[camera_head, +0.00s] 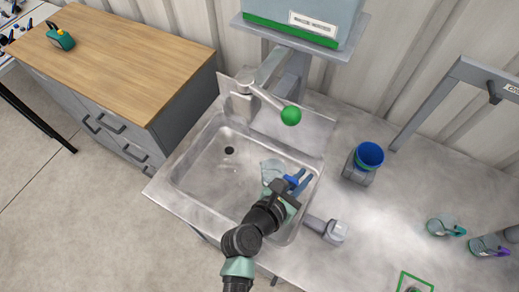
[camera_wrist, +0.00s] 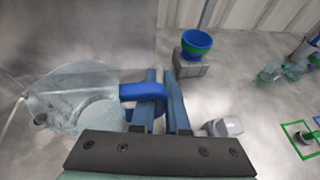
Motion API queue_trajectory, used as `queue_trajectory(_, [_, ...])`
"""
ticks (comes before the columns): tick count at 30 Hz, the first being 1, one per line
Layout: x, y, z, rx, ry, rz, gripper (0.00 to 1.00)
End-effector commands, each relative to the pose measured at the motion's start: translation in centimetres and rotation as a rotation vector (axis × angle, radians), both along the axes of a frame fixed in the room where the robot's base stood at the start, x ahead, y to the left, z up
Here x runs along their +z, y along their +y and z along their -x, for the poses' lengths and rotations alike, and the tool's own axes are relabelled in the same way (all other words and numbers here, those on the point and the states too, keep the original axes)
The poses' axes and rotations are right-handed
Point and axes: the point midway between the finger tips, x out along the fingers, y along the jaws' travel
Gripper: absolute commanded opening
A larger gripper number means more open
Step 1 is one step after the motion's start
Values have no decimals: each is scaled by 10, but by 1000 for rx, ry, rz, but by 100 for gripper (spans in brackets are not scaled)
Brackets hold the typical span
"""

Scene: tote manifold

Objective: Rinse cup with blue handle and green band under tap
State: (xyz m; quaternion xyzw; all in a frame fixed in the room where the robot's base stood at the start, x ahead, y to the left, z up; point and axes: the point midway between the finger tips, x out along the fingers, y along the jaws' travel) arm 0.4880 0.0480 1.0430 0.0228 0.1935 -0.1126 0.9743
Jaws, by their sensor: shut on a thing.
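A clear cup (camera_head: 270,171) with a blue handle is held over the right part of the steel sink (camera_head: 185,190). In the wrist view the cup (camera_wrist: 75,95) lies tilted on its side, left of my fingers, its blue handle (camera_wrist: 138,90) reaching to them. My gripper (camera_head: 298,183) is shut on that handle; its fingers also show in the wrist view (camera_wrist: 163,90). I cannot make out a green band on the cup. The tap (camera_head: 245,88), with a green ball (camera_head: 290,115) on its lever, stands behind the sink, beyond the cup. No water stream is clear.
A blue container with a green band (camera_head: 369,155) stands on a grey block right of the sink. Cups with teal (camera_head: 440,227) and purple (camera_head: 487,246) handles lie farther right. A grey fixture (camera_head: 334,232) sits by the sink's right rim. A green square outline (camera_head: 415,281) marks the counter.

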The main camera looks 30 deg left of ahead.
Motion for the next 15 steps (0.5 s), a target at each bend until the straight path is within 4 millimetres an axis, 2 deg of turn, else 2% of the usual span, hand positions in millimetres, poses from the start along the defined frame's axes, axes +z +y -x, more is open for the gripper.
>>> queue_trajectory(5, [7,-3,3,0,0,0,0])
queue_trajectory(15, [28,-23,20,-2,1,1,0])
